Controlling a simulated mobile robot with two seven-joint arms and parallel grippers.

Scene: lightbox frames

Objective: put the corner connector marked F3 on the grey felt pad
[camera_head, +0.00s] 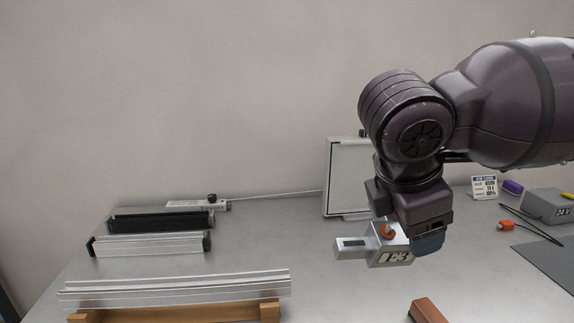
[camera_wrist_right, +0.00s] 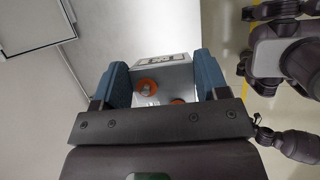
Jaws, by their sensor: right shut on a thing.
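My right gripper (camera_head: 428,243) is shut on a silver corner connector (camera_head: 393,258) and holds it above the grey table. The connector has an orange knob and a flat arm pointing left. Its dark label ends in a 3; the first character is hard to read. In the right wrist view the connector (camera_wrist_right: 178,72) sits between the two blue fingers, with its label at the far end and orange parts inside. The dark grey felt pad (camera_head: 550,265) lies flat at the right edge, partly cut off, to the right of the gripper.
Metal profiles (camera_head: 180,287) lie on a wooden rest at front left, with more rails (camera_head: 150,244) behind. A framed panel (camera_head: 349,175) stands at the back. A 24 V box (camera_head: 548,205), cables and a small card (camera_head: 484,187) are at right. A brown block (camera_head: 427,311) lies in front.

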